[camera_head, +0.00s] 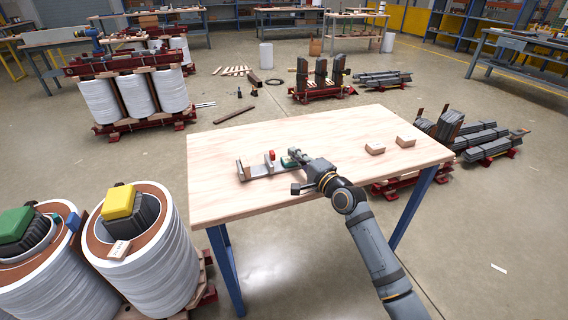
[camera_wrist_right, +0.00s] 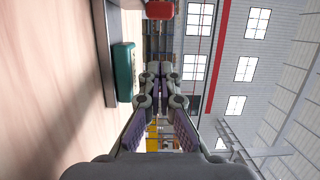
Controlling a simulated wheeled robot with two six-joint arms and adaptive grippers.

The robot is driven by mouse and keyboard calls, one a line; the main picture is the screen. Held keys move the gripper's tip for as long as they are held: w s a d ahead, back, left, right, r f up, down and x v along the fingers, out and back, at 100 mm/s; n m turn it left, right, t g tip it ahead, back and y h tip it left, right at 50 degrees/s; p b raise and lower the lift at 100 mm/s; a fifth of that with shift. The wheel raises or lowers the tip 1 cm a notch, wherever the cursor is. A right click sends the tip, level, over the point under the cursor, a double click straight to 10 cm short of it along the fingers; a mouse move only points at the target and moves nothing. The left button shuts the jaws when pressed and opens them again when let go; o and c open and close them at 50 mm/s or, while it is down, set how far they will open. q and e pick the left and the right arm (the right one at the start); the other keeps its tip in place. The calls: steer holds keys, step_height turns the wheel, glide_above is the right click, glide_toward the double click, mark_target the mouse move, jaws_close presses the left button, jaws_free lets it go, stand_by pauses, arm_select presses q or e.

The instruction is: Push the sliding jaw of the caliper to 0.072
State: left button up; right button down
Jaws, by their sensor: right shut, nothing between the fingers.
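The caliper (camera_head: 258,172) lies on the wooden table near its front edge, with its grey beam running left to right. An upright jaw stands at its left end. A small red part (camera_head: 271,155) stands on it further right, and a green part (camera_head: 288,161) sits right of that. In the right wrist view the green part (camera_wrist_right: 124,70) is beside my fingers and the red part (camera_wrist_right: 159,9) is ahead at the top. My right gripper (camera_head: 295,155) is shut and empty, low by the green part; I cannot tell whether they touch. The scale reading is not legible. My left gripper is out of view.
Two small wooden blocks (camera_head: 375,148) (camera_head: 406,141) lie on the right of the table (camera_head: 225,150). The table's back and left areas are clear. Large white coils (camera_head: 140,250) stand on the floor at the front left.

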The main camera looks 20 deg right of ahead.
mark_target(281, 170)
steer(key=shift+s+a, duration=0.2)
steer(key=shift+a, duration=1.75)
steer(key=shift+a+r+p, duration=0.1)
steer(key=shift+a+p, duration=0.35)
steer(key=shift+p, duration=0.25)
steer(key=shift+a, duration=0.1)
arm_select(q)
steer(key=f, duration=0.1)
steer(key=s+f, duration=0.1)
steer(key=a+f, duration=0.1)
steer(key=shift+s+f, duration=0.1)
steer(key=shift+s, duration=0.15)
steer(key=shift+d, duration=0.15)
